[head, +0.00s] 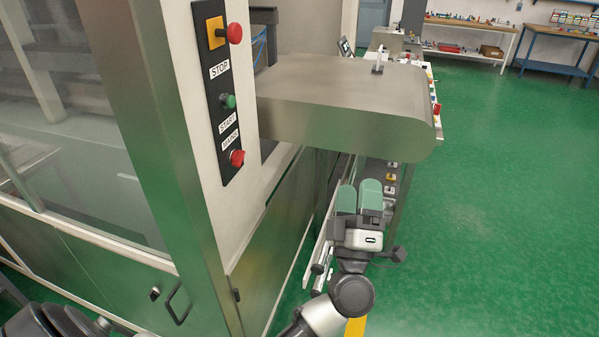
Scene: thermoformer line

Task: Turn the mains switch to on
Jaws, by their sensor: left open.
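The mains switch (237,158) is a red rotary knob at the bottom of a black control strip (217,82) on a pale machine post. A white label reading MAINS sits just above it. I cannot tell which position the knob points to. My left gripper (358,196), with two green-padded fingers, is open and empty. It shows to the right of the switch and lower in the picture, below the conveyor end and apart from the panel. My right gripper is not in view.
Above the switch are a green START button (229,101) and a red STOP button (235,33). A steel conveyor (345,98) juts out right of the panel. Green floor at the right is open.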

